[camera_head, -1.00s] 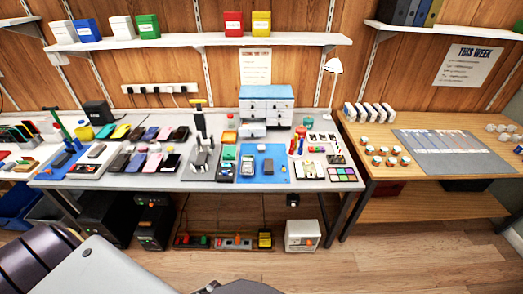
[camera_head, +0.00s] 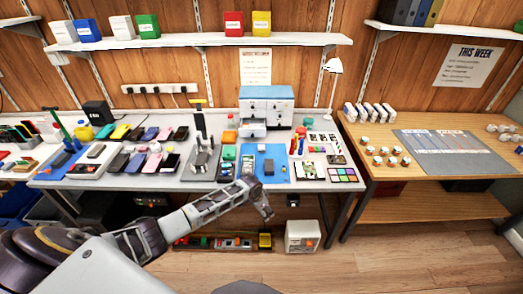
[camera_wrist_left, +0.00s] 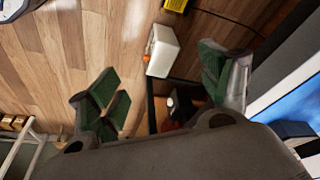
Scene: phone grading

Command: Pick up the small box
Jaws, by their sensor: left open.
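A small dark grey box-like item (camera_head: 269,167) lies on the blue mat (camera_head: 280,176) near the front of the middle table. I cannot tell for certain that this is the small box. My left gripper (camera_head: 265,211) is in front of the table, below its front edge and nearer to me than the mat. It touches nothing there. In the left wrist view the left gripper (camera_wrist_left: 158,92) shows its green-padded fingers wide apart and nothing between them. The wrist view looks mostly at the floor, with a blue patch at the right edge. My right gripper is not in view.
The table is crowded with phones (camera_head: 150,146), a drawer unit (camera_head: 267,103) and a stand (camera_head: 203,140). A white bin-like box (camera_head: 302,236) stands on the floor, also in the wrist view (camera_wrist_left: 162,50). The right-hand wooden table (camera_head: 372,188) holds several small white boxes.

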